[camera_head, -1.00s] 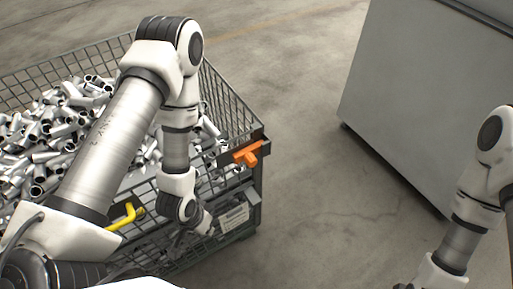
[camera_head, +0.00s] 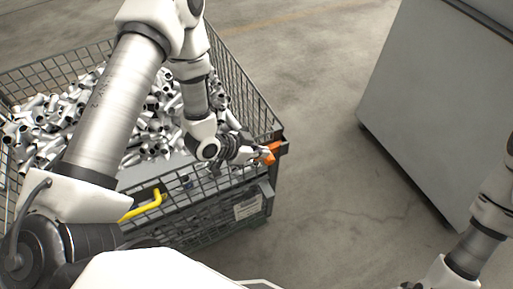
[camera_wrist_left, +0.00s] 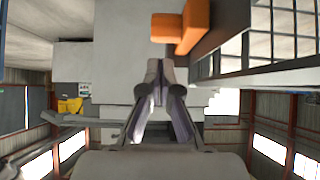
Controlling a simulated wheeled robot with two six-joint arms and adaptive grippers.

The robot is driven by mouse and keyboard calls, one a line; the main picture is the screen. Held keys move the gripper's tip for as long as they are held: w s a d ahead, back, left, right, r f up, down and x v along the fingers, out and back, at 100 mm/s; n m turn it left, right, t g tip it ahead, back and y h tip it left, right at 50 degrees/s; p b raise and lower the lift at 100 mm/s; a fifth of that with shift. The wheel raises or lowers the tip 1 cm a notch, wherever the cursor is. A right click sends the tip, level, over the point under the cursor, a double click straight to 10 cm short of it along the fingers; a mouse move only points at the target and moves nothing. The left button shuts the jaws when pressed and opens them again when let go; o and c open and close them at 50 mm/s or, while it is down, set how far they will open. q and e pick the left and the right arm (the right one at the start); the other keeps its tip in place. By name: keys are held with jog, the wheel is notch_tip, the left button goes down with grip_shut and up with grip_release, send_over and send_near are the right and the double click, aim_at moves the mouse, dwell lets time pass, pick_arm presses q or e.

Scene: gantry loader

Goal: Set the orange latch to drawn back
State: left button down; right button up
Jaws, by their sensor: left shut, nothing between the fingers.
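The orange latch (camera_head: 271,152) sits at the near right corner of the wire mesh crate (camera_head: 262,192). In the left wrist view, the orange latch (camera_wrist_left: 184,26) is a blocky L shape just beyond the fingertips and a little to their right. My left gripper (camera_head: 262,155) is right by the latch and hides part of it. In the left wrist view my left gripper (camera_wrist_left: 162,68) has its fingers shut with nothing between them. I cannot tell whether they touch the latch. My right arm is at the right edge; its gripper is cut off by the bottom edge.
The crate holds many grey metal pipe pieces (camera_head: 150,125). A yellow handle (camera_head: 143,206) is on its near side, and a label plate (camera_head: 247,207) is below the latch. A large grey cabinet (camera_head: 430,100) stands to the right. Bare concrete floor (camera_head: 325,170) lies between them.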

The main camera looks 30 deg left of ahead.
aim_at(268, 158)
pick_arm(q)
jog(key=p+x, duration=0.1)
jog(key=x, duration=0.3)
jog(key=shift+w+d+f, duration=0.15)
jog(key=shift+w, duration=0.15)
jog(key=shift+w+d+f, duration=0.15)
jog(key=shift+f, duration=0.15)
jog(key=s+a, duration=0.2)
jog(key=shift+s, duration=0.4)
